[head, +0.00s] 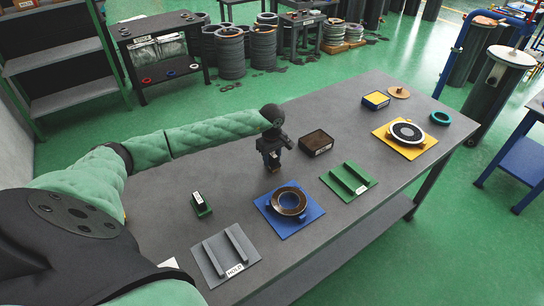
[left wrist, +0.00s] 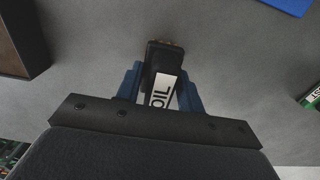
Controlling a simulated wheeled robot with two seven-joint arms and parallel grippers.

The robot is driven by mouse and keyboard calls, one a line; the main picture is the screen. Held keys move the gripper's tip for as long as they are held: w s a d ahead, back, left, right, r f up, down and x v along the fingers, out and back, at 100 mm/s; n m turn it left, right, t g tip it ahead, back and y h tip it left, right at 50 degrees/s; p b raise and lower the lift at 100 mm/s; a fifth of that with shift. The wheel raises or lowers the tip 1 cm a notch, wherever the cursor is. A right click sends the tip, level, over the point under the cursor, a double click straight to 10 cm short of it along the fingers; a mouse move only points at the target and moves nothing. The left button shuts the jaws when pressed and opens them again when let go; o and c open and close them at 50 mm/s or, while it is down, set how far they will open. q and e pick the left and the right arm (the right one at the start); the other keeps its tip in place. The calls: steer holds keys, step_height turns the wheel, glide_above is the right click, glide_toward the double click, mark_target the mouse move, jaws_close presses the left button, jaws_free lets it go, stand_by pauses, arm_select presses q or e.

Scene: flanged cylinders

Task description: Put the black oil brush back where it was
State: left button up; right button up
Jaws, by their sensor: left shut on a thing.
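My right gripper is not in view.
A brown box (head: 316,143) is close right. A blue plate with a bronze ring (head: 289,201) lies in front, a green railed plate (head: 348,181) to its right. The yellow plate (head: 387,141) is farther right.

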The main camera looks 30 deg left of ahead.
arm_select(q)
steer(key=shift+f, duration=0.1)
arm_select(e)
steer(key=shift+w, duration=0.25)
arm_select(q)
steer(key=o, duration=0.9)
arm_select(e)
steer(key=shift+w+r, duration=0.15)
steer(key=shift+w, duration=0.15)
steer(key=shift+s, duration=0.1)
